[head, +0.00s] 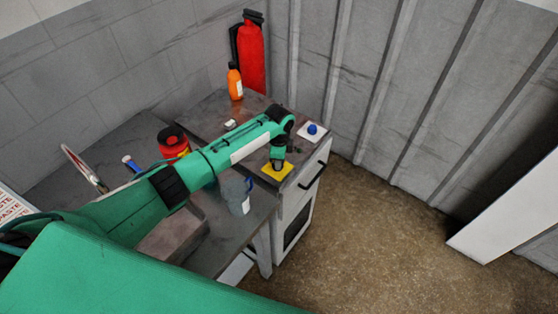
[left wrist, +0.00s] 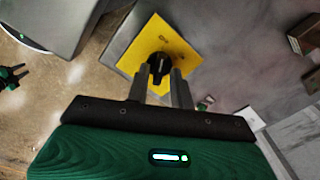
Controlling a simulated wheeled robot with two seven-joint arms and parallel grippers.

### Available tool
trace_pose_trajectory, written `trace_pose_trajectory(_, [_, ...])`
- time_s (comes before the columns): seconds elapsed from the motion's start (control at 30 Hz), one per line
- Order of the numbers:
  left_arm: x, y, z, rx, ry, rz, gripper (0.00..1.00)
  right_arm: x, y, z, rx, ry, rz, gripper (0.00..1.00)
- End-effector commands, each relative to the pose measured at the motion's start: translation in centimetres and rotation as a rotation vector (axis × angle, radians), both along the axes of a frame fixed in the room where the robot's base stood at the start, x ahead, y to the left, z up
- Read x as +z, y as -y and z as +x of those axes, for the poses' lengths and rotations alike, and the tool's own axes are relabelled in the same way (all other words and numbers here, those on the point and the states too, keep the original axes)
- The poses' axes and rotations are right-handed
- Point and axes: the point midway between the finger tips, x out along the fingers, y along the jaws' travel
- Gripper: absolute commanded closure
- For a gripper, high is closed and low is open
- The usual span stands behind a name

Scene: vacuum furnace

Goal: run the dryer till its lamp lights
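The dryer appears to be the pale cabinet (head: 297,211) with a black door handle and a dark grey top. A yellow plate (head: 284,171) lies near its front edge; in the left wrist view the plate (left wrist: 146,43) carries a black knob (left wrist: 159,66). My left gripper (head: 278,163) points down over the plate. In the left wrist view its fingertips (left wrist: 160,75) sit on both sides of the knob, close against it. A blue dome (head: 312,128) on a white plate stands beside; I cannot tell whether it is a lamp or button. It shows no clear glow. My right gripper is not visible.
An orange bottle (head: 235,82) and a red extinguisher (head: 251,52) stand behind. A red and black container (head: 173,140) and a grey-blue bottle (head: 238,192) are close to my left arm. A small white item (head: 230,124) lies on the dark top. The floor (head: 395,235) at right is clear.

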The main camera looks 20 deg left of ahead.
Motion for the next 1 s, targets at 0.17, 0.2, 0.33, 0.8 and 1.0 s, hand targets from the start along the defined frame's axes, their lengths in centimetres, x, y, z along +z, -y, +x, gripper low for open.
trace_pose_trajectory(0.17, [-0.1,0.0,-0.1,-0.001,-0.002,0.000,0.68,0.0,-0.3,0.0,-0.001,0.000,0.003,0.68])
trace_pose_trajectory(0.2, [-0.1,0.1,-0.1,-0.002,-0.002,0.000,0.68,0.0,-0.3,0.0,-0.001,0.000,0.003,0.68])
trace_pose_trajectory(0.33, [0.0,0.1,-0.1,-0.002,-0.002,0.000,0.68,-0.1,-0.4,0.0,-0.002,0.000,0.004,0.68])
trace_pose_trajectory(0.8, [8.0,0.0,0.0,-0.004,0.003,-0.001,0.68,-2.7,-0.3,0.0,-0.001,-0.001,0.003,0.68])
trace_pose_trajectory(1.0, [11.7,0.0,0.0,-0.003,0.001,-0.001,0.68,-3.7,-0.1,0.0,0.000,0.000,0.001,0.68])
